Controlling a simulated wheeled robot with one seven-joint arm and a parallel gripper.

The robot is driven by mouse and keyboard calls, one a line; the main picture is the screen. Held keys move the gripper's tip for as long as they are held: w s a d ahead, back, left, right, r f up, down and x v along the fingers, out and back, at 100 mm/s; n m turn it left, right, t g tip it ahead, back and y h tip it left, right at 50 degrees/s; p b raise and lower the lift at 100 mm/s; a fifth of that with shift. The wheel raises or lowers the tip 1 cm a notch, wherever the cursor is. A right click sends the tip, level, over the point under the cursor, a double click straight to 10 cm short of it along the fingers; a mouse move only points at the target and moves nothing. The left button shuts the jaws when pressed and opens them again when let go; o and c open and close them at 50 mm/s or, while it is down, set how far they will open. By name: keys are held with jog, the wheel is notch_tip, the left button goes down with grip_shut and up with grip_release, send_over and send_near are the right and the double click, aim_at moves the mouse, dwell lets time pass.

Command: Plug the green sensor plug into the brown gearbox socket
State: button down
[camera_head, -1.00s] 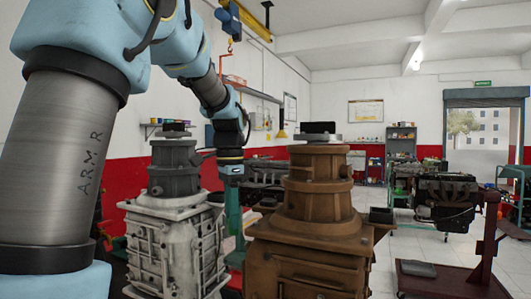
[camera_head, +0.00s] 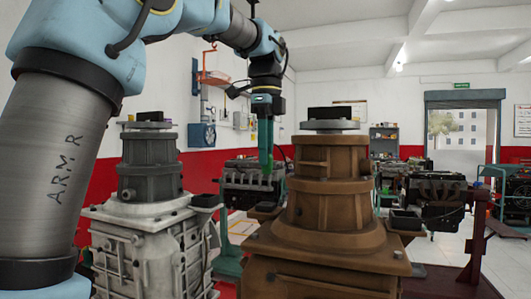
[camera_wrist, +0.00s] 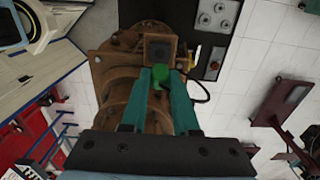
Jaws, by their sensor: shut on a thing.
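My gripper (camera_head: 266,172) points down beside the left flank of the brown gearbox (camera_head: 325,190), its green fingers shut. In the wrist view, the fingertips (camera_wrist: 163,72) close on the bright green sensor plug (camera_wrist: 171,80), with a black cable (camera_wrist: 201,93) curving off to the right. The brown gearbox (camera_wrist: 112,62) lies beneath. A square brown socket (camera_wrist: 160,47) with a dark opening shows just beyond the fingertips; the plug appears apart from it. In the head view a small box on the gearbox's left ledge (camera_head: 264,211) sits below my fingers. The plug is not discernible there.
A grey gearbox (camera_head: 150,215) stands to the left. A dark engine (camera_head: 250,183) is behind my gripper, and another engine (camera_head: 432,200) stands at right. The brown gearbox's upper body rises close to the right of my fingers.

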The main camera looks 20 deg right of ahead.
jog(key=shift+f+b, duration=2.9)
jog(key=shift+w+a+r+p, duration=0.1)
jog(key=shift+p, duration=0.75)
jog(key=shift+f+b, duration=0.35)
jog(key=shift+f, duration=0.25)
jog(key=c, duration=0.6)
grip_release()
jog(key=shift+r, duration=0.1)
notch_tip(320, 180, up, 11)
jog(key=shift+f+p, duration=0.2)
jog(key=shift+p, duration=0.1)
dwell(0.3)
